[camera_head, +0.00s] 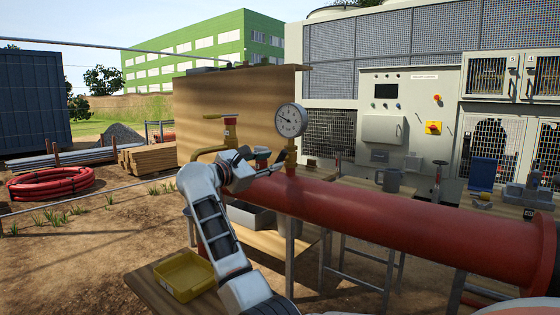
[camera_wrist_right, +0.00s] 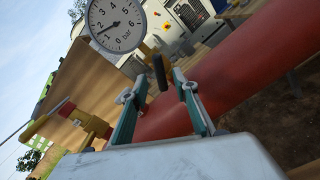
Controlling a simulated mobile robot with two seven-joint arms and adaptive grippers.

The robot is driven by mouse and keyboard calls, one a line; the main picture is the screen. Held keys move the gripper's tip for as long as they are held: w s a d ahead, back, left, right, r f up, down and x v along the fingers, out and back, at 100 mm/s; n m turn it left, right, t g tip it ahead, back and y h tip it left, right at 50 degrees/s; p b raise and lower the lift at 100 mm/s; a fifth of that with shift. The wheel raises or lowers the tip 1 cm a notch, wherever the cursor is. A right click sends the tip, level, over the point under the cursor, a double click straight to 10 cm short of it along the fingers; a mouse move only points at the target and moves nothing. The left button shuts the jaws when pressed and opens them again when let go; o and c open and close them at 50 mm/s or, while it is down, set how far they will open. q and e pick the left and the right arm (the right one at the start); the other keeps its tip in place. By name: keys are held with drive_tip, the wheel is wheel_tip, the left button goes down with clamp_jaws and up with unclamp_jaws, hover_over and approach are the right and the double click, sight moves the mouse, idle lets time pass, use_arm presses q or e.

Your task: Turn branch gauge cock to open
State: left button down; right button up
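The round white pressure gauge (camera_head: 291,120) stands on a brass fitting (camera_head: 291,158) on top of the red pipe; its dial also shows in the right wrist view (camera_wrist_right: 115,24). A dark cock handle (camera_wrist_right: 159,73) hangs below the dial by the brass fitting in the wrist view. My right gripper (camera_head: 274,157) is beside the fitting, on its left. In the wrist view its two teal fingers (camera_wrist_right: 161,80) are apart, with the dark handle showing between their tips. Whether they touch it I cannot tell. My left gripper is not in view.
The thick red pipe (camera_head: 400,215) runs to the right. A yellow tray (camera_head: 184,275) is on a low wooden bench. A grey mug (camera_head: 391,180) and tools lie behind the pipe.

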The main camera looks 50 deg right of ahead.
sight(279, 159)
drive_tip(key=d, duration=0.5)
drive_tip(key=shift+w+d, duration=0.25)
drive_tip(key=shift+d, duration=0.05)
clamp_jaws()
